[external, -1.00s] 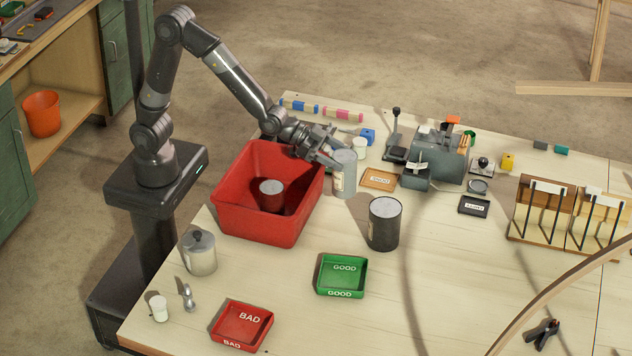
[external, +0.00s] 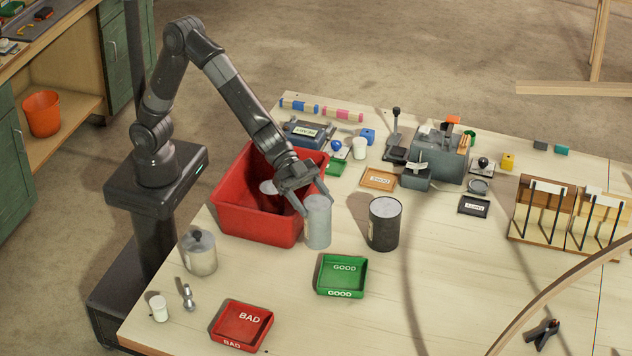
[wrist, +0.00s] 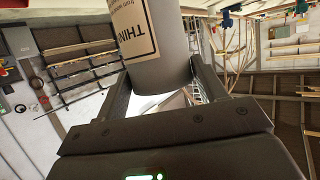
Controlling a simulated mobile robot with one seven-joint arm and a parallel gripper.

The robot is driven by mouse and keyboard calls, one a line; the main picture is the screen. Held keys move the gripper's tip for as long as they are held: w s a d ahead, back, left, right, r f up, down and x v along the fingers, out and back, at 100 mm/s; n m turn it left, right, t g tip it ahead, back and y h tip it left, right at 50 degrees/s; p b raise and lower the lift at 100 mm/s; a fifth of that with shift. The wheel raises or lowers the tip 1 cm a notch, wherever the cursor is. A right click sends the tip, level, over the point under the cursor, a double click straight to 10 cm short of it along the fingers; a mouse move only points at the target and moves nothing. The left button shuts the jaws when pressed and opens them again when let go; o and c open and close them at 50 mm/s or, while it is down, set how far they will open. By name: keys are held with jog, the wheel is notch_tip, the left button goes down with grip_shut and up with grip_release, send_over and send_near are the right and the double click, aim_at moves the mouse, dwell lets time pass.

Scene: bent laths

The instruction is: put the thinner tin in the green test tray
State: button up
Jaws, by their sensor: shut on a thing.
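The thinner tin (external: 317,224) is a tall grey cylinder with a pale label. In the wrist view the tin (wrist: 160,70) stands between my two fingers, its label reading "THIN" in part. My gripper (external: 310,203) is shut on it near its top, just right of the red bin. I cannot tell whether the tin's base is clear of the table. The green test tray (external: 341,276), marked GOOD, lies in front of the tin and a little to the right, with nothing in it.
The large red bin (external: 228,209) holds a smaller tin, now partly hidden by my gripper. A dark tin (external: 384,224) stands close right of the held tin. A red BAD tray (external: 241,326) and a lidded grey pot (external: 198,252) are at the front left.

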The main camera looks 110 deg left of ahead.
jog(key=s+d+m+g+h, duration=0.1)
jog(key=d+m+g+h, duration=0.1)
jog(key=d, duration=0.6)
jog(key=w+a+f, duration=0.7)
jog(key=w+f, duration=0.1)
jog(key=f, duration=0.2)
jog(key=shift+w+a+f, duration=0.25)
jog(key=shift+w+f, duration=0.05)
jog(key=shift+w, duration=0.05)
jog(key=shift+f, duration=0.1)
jog(key=o, duration=1.8)
jog(key=shift+f, duration=0.1)
jog(key=shift+o, duration=0.2)
